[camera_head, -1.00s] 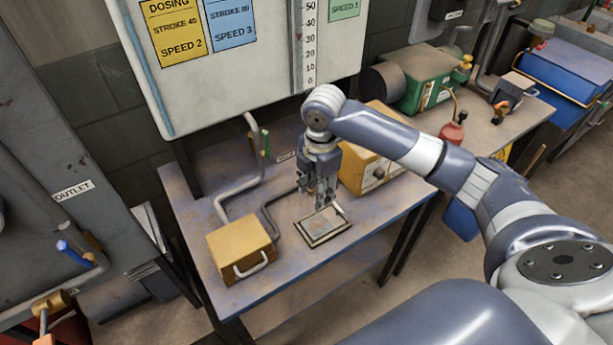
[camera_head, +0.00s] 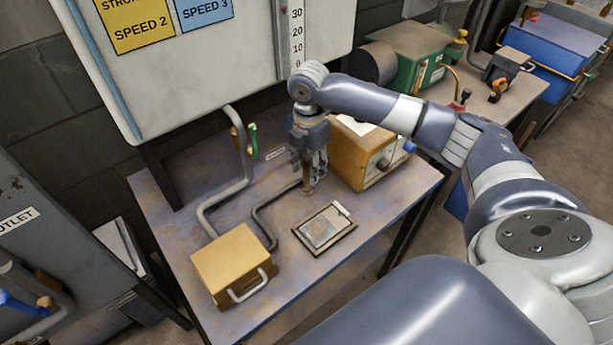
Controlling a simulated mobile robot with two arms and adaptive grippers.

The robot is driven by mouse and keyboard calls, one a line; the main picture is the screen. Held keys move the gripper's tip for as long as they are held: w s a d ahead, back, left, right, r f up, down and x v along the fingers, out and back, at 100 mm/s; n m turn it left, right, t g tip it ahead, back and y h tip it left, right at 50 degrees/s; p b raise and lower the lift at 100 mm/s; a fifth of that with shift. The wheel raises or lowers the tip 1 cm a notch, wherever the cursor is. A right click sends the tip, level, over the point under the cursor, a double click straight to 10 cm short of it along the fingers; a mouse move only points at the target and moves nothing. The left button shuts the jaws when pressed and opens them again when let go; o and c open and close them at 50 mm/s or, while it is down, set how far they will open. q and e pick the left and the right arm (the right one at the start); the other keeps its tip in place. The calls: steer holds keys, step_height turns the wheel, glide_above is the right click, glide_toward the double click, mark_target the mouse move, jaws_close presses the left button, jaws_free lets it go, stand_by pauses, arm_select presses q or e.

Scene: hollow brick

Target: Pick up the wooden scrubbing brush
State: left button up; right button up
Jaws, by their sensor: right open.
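My right gripper (camera_head: 312,178) points down over the worktable (camera_head: 245,205), between the tan box with a knob and the framed panel. It is open. A small upright brown piece (camera_head: 308,184) shows at its fingertips, near the end of a thin dark bent pipe. I cannot tell whether this piece is the wooden scrubbing brush or a fitting, or whether the fingers touch it. No brush is clearly recognizable elsewhere; the gripper hides part of the tabletop behind it. My left gripper is not in view.
A yellow box with a handle (camera_head: 233,265) stands at the table's front left. A framed panel (camera_head: 324,228) lies in front of the gripper. The tan box with a knob (camera_head: 362,158) is close at right. A grey pipe (camera_head: 236,190) rises behind. The table's front right corner is bare.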

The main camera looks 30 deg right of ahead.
mark_target(307, 178)
steer(key=f, duration=0.2)
steer(key=f+p, duration=0.1)
steer(key=f, duration=0.1)
steer(key=shift+w+f, duration=0.1)
steer(key=shift+w, duration=0.25)
steer(key=shift+f, duration=0.6)
steer(key=c, duration=0.4)
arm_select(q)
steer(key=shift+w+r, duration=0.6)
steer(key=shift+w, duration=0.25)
arm_select(e)
jaws_close()
